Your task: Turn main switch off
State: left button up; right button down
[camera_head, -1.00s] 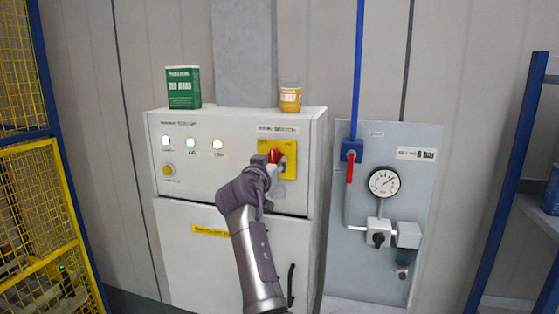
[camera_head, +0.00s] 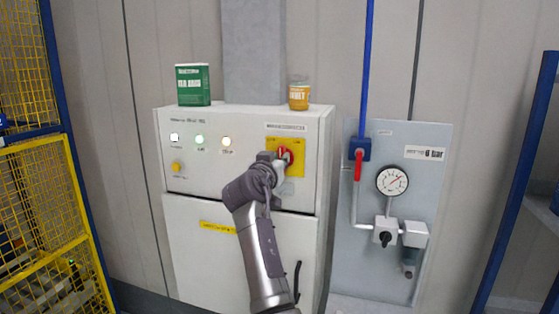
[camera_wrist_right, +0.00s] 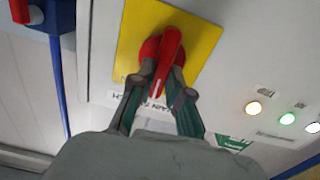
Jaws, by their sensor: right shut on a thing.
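The main switch is a red rotary knob (camera_head: 286,154) on a yellow plate (camera_head: 297,168), at the upper right of the white cabinet's front. My right gripper (camera_head: 279,163) is at the knob and partly covers it in the head view. In the right wrist view, the red handle (camera_wrist_right: 168,55) stands nearly upright in the picture on its yellow plate (camera_wrist_right: 130,45). The right gripper's two fingers (camera_wrist_right: 158,82) are shut on the handle's near end, one on each side. My left gripper is in neither view.
The cabinet (camera_head: 185,225) carries lit lamps (camera_head: 199,140) and a yellow button (camera_head: 176,167). A green box (camera_head: 193,85) and a yellow-labelled can (camera_head: 299,95) stand on top. To the right is a panel with a gauge (camera_head: 392,181) and red-handled valve (camera_head: 358,165). Yellow mesh fencing (camera_head: 45,200) is left.

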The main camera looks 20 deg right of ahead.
jog(key=shift+w+a+f+n+p, duration=0.1)
jog(key=shift+n+p, duration=1.05)
jog(key=shift+n, duration=1.7)
jog(key=shift+w+a+f+n+p, duration=0.15)
jog(key=shift+n+p, duration=1)
jog(key=shift+n, duration=1.75)
jog(key=shift+a+f+n+p, duration=0.1)
jog(key=shift+n+p, duration=1.05)
jog(key=shift+n, duration=1.7)
jog(key=c, duration=1.1)
grip_release()
jog(key=shift+d+f, duration=0.1)
